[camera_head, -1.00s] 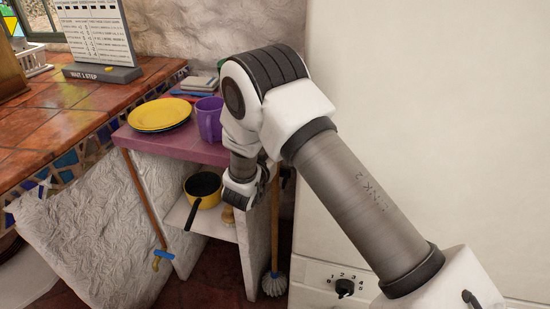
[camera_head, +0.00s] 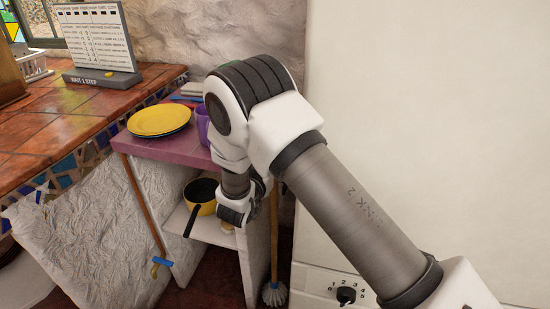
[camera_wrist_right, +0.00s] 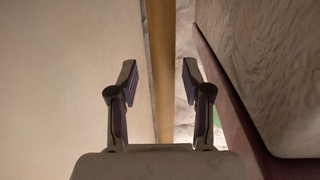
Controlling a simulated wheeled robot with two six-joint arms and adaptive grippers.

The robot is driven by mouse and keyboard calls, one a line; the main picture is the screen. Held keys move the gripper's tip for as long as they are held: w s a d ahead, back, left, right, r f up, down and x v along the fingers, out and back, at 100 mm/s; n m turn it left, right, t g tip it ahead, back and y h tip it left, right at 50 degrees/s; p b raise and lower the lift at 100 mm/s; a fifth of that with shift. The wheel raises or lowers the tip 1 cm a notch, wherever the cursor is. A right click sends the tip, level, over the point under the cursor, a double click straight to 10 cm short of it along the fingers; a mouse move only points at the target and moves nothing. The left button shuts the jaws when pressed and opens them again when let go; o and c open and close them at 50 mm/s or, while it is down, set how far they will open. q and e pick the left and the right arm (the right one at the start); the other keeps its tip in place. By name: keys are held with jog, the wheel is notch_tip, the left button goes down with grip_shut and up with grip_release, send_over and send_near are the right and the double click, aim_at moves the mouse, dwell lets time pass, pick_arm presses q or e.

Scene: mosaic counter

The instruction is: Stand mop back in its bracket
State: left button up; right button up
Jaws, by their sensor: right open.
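My right arm's wrist covers the upper handle in the head view. In the right wrist view the handle (camera_wrist_right: 161,40) runs vertically between the two fingers of my right gripper (camera_wrist_right: 158,82). The gripper is open, with a gap on both sides of the handle. I cannot make out the bracket. My left gripper is in neither view.
The shelf (camera_head: 170,148) holds yellow plates (camera_head: 160,119) and a purple mug (camera_head: 203,122); a yellow pan (camera_head: 200,191) sits below. A wooden stick (camera_head: 140,205) leans at its front. The appliance (camera_head: 420,120) closes off the right side. A tiled counter (camera_head: 60,118) is at left.

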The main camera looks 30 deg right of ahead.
jog(key=p+v, duration=0.9)
jog(key=shift+s+a, duration=0.25)
jog(key=shift+a, duration=0.1)
jog(key=shift+r, duration=0.1)
